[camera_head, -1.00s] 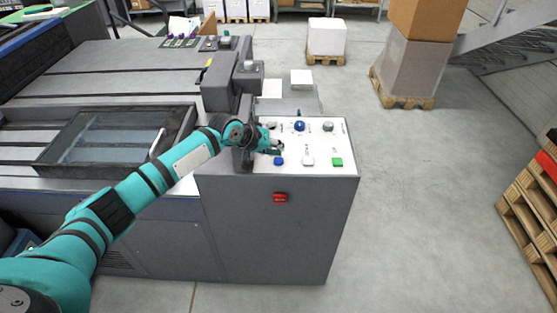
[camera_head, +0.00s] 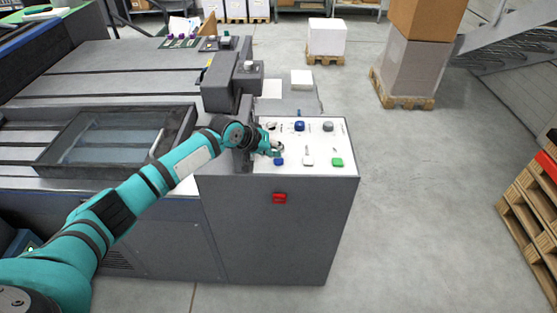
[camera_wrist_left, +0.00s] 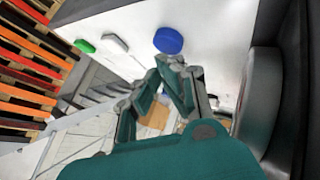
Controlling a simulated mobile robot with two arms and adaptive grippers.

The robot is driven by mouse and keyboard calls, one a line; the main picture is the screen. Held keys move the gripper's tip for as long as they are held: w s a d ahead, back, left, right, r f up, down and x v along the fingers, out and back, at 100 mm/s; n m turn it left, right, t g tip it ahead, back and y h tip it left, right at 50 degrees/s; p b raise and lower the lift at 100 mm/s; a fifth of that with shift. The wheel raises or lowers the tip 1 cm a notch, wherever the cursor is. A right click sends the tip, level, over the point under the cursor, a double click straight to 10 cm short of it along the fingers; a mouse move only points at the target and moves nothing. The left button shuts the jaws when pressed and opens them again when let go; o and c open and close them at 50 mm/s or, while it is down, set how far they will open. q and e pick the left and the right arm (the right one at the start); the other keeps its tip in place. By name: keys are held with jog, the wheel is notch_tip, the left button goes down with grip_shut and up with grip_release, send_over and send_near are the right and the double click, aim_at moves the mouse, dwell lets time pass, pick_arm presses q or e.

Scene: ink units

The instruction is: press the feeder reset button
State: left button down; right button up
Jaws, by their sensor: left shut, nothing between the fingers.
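The white control panel (camera_head: 315,143) on the grey machine cabinet carries a near row of a blue button (camera_head: 279,161), a white button (camera_head: 308,161) and a green button (camera_head: 337,162). Which one is the feeder reset, I cannot read. My left gripper (camera_head: 277,150) is shut and empty, low over the panel just behind the blue button. In the left wrist view its fingertips (camera_wrist_left: 171,62) are close to the blue button (camera_wrist_left: 168,40); I cannot tell whether they touch. The white button (camera_wrist_left: 115,42) and green button (camera_wrist_left: 84,46) show farther left. My right gripper is out of view.
A blue knob (camera_head: 299,126) and a grey knob (camera_head: 328,127) sit at the panel's back. A red switch (camera_head: 280,198) is on the cabinet front. A dark upright housing (camera_head: 220,85) stands close beside my left wrist. Floor right of the cabinet is clear.

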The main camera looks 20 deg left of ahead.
pick_arm(q)
jog(key=shift+f, duration=0.55)
dwell(0.5)
jog(key=shift+s+f, duration=0.15)
jog(key=shift+f, duration=0.2)
dwell(0.4)
jog(key=shift+a+r+p, duration=0.2)
jog(key=shift+r+p, duration=0.6)
jog(key=shift+r, duration=0.1)
jog(key=shift+d+r, duration=0.1)
jog(key=shift+r, duration=0.15)
notch_tip(320, 180, up, 5)
jog(key=p, duration=0.5)
